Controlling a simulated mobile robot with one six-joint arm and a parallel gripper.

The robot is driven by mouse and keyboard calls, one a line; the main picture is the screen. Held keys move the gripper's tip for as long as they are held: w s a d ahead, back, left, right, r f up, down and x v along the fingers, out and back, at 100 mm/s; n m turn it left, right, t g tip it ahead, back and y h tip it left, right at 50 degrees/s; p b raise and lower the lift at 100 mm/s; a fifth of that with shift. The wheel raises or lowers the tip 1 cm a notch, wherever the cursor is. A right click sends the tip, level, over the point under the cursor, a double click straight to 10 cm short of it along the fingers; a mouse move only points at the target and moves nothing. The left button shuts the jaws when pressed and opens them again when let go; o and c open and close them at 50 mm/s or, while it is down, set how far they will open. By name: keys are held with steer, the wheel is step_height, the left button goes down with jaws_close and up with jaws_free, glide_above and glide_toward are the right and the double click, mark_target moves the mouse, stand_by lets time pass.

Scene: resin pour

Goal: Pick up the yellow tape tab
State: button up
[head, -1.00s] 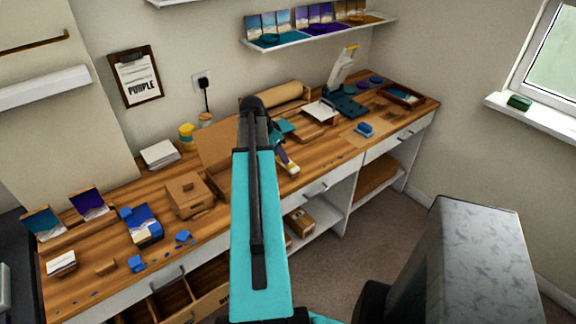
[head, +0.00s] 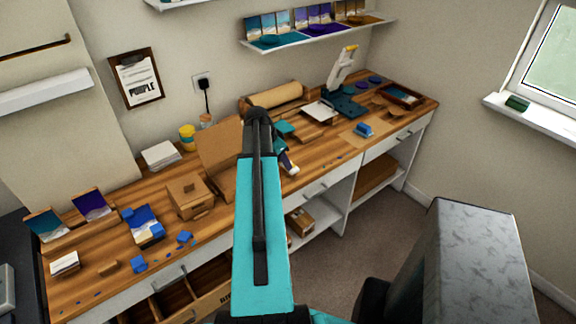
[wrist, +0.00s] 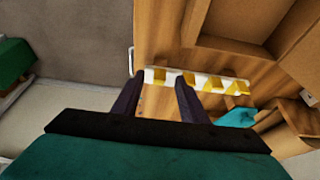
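Several yellow tape tabs (wrist: 190,82) sit in a row on a white strip (wrist: 203,85) on the wooden bench, in the wrist view. My gripper (wrist: 158,92) is open, its two dark fingers apart. The fingertips point at the strip's left part, and one yellow tab shows between them. Nothing is held between the fingers. I cannot tell whether the fingertips touch the strip. In the head view my arm hides the gripper; a pale end of the strip (head: 289,167) shows just right of the arm.
A teal object (wrist: 237,118) lies close to the strip's right end. Cardboard boxes (wrist: 222,52) stand beyond the strip. The bench's front edge is near the gripper. In the head view, a cardboard box (head: 188,196) and blue pieces (head: 139,264) lie left of my arm.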

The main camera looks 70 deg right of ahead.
steer(key=shift+p+x, duration=0.3)
steer(key=shift+x, duration=0.85)
steer(key=c, duration=0.9)
